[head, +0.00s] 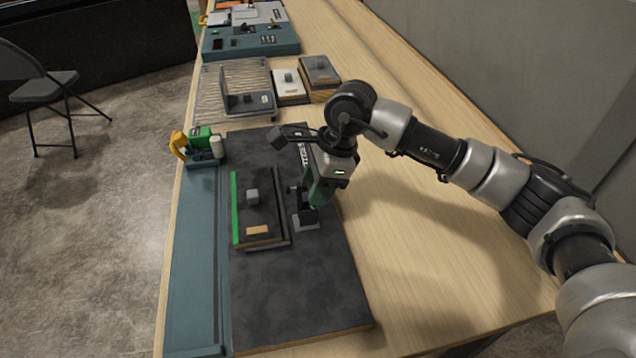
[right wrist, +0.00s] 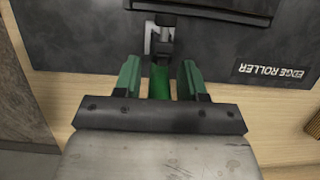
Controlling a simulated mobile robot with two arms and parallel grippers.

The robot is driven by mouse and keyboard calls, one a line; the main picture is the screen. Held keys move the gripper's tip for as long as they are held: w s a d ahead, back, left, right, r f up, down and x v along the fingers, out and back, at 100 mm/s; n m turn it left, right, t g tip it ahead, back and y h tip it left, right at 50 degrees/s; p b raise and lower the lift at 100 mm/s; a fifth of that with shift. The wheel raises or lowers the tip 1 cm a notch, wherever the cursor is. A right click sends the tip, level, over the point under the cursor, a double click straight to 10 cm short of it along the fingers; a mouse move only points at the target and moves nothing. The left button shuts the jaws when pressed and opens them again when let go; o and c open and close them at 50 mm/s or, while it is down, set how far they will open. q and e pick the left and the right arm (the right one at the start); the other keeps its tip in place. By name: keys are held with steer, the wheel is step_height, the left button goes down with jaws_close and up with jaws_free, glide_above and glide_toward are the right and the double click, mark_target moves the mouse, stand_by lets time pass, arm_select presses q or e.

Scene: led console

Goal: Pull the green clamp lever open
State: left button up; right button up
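The green clamp lever (right wrist: 159,83) shows in the right wrist view between the two green fingers of my right gripper (right wrist: 160,75). The fingers stand apart, with a gap visible on each side of the lever. The clamp (right wrist: 161,38), with a dark body and light base, is just beyond the lever. In the head view my right gripper (head: 320,195) is low over the dark board beside the clamp's base (head: 305,219). There I cannot separate the lever from the green fingers. My left gripper is not in view.
The clamp is on a dark board (head: 300,300) beside a dark plate (head: 257,215) with a green edge strip. A yellow and green tool (head: 203,145) stands at the left edge. A wire rack (head: 235,85) and boxes are farther back. Bare wooden table (head: 420,250) lies right.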

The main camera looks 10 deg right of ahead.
steer(key=shift+o, duration=0.3)
steer(key=shift+r, duration=0.1)
steer(key=b+v, duration=0.2)
steer(key=v, duration=0.8)
steer(key=shift+r, duration=0.25)
steer(key=shift+d, duration=0.1)
